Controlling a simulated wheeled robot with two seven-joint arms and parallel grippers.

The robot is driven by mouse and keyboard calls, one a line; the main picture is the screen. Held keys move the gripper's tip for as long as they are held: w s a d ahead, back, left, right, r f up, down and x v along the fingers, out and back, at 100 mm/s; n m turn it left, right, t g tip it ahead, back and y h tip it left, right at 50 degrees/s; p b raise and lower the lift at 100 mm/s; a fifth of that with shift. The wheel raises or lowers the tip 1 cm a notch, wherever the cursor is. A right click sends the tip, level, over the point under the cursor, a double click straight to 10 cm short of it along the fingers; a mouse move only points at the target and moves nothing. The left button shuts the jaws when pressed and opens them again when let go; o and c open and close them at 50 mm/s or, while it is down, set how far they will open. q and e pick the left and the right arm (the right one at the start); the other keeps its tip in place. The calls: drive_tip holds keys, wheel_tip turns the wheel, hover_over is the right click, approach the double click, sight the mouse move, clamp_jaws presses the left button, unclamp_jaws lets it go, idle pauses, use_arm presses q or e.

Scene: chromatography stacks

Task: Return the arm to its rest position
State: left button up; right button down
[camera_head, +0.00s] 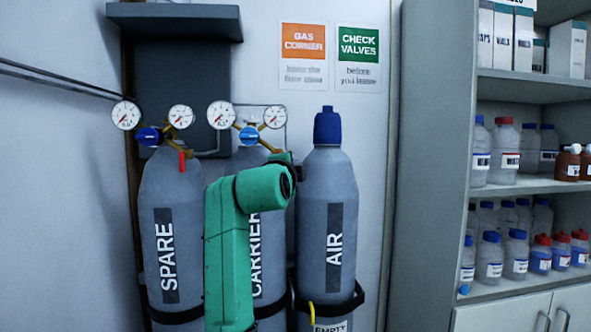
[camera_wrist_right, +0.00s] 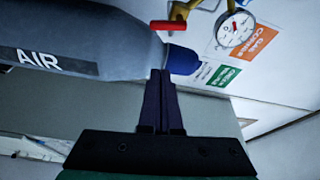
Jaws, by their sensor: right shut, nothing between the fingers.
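My right arm (camera_head: 228,255), green, rises in front of the CARRIER cylinder (camera_head: 268,285) and partly covers its label. Its wrist is bent toward the AIR cylinder (camera_head: 327,190). In the right wrist view my right gripper (camera_wrist_right: 161,74) has its two dark fingers together, with nothing between them. The fingertips appear beside the blue cap (camera_wrist_right: 182,60) of the AIR cylinder; I cannot tell whether they touch. In the head view the fingers are hidden behind the wrist. My left gripper is not in view.
Black straps ring the cylinders. Two signs (camera_head: 303,55) hang on the wall. A shelf cabinet (camera_head: 430,170) with several bottles stands at the right.

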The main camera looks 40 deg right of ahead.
drive_tip(key=v, duration=0.2)
drive_tip(key=shift+s+a, duration=0.25)
drive_tip(key=shift+s, duration=0.05)
